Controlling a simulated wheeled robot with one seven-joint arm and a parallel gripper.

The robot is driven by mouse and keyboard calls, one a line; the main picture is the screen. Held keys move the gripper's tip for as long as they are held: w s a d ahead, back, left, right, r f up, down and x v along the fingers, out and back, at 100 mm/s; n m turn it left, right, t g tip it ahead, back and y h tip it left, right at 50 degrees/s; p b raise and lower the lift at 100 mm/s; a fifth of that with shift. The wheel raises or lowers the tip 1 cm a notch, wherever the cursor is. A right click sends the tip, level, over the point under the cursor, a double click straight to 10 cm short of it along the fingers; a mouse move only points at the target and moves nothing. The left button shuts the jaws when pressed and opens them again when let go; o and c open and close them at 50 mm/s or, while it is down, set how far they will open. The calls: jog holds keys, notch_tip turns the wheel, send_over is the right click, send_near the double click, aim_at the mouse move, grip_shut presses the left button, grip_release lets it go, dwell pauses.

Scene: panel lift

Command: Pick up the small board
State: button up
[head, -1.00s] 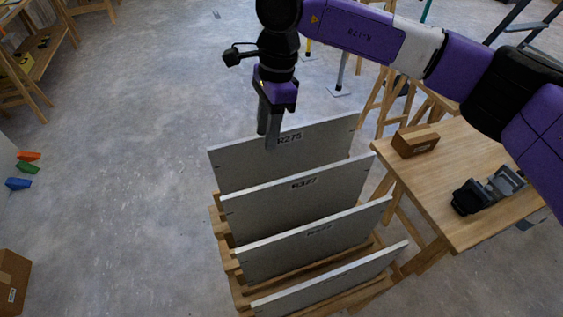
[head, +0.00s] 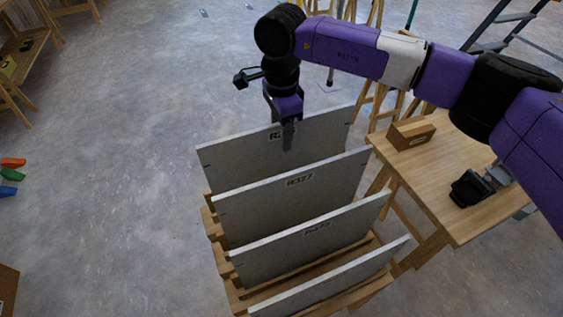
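Several pale grey boards stand on edge in a wooden rack. The rearmost board (head: 235,165) has a label on its upper part, partly covered by my gripper. A board marked R327 (head: 290,205) stands in front of it, then another labelled board (head: 310,245) and a front board (head: 335,283). I cannot tell by size which is the small board. My gripper (head: 284,126) points down at the rearmost board's top edge, near its middle. One finger shows in front of that board; the other is mostly hidden. Whether the fingers press on the board cannot be told.
A wooden table (head: 455,215) stands close on the right, with a cardboard box (head: 410,135) and a dark device (head: 468,188) on it. Trestles and a ladder stand behind. The grey floor at left is mostly clear; coloured pieces (head: 12,174) lie at its edge.

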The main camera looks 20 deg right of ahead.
jog(key=shift+f, duration=0.65)
grip_shut()
jog(key=shift+r, duration=0.15)
dwell(0.8)
